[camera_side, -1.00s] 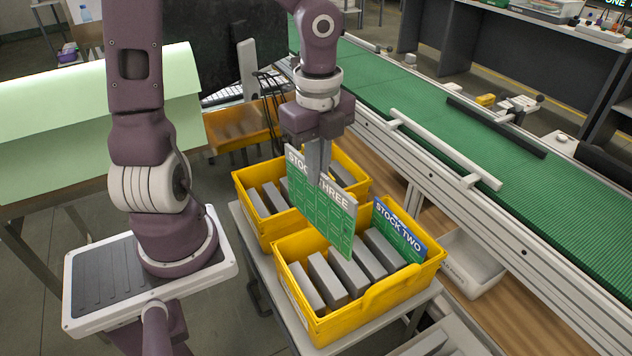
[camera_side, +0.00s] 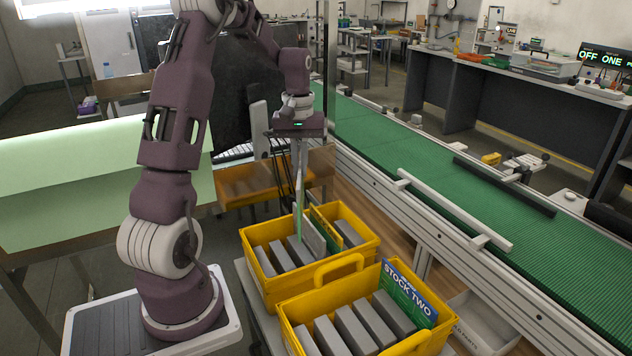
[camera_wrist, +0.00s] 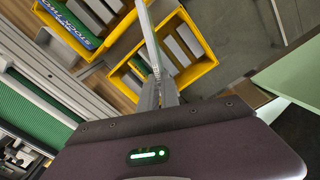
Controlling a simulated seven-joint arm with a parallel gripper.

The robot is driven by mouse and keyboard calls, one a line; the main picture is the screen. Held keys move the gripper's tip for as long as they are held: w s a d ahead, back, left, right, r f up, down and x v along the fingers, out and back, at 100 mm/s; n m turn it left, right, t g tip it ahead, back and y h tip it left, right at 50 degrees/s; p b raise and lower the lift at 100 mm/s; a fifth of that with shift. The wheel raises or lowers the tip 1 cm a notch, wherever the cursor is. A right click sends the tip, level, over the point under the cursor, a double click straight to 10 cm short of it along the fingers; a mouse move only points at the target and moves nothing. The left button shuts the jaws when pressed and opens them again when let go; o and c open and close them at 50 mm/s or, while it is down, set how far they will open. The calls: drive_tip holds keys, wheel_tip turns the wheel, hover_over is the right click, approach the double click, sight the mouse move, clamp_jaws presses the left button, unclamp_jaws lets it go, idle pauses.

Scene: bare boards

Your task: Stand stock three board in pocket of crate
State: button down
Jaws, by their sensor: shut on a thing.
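My gripper (camera_side: 299,172) is above the far yellow crate (camera_side: 259,281), pointing down. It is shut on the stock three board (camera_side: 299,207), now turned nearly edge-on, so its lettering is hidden. The board hangs upright, its lower part in front of the grey dividers; I cannot tell whether its lower edge is inside a pocket. In the wrist view the board is a thin pale strip (camera_wrist: 149,36) running out from the fingers (camera_wrist: 157,90) across the crate (camera_wrist: 205,51).
A near yellow crate (camera_side: 338,271) holds grey dividers and the blue-green stock two board (camera_side: 408,296). A green panel (camera_side: 326,229) stands among the far crate's dividers. The green conveyor (camera_side: 400,150) runs along the right.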

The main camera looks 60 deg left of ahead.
drive_tip(key=s+a+n, duration=0.1)
drive_tip(key=a+n, duration=0.4)
drive_tip(key=a, duration=0.1)
wheel_tip(320, 180, down, 10)
drive_tip(key=shift+f, duration=0.25)
drive_tip(key=shift+d+f, duration=0.1)
wheel_tip(320, 180, down, 12)
idle(0.7)
drive_tip(key=c, duration=1.5)
unclamp_jaws()
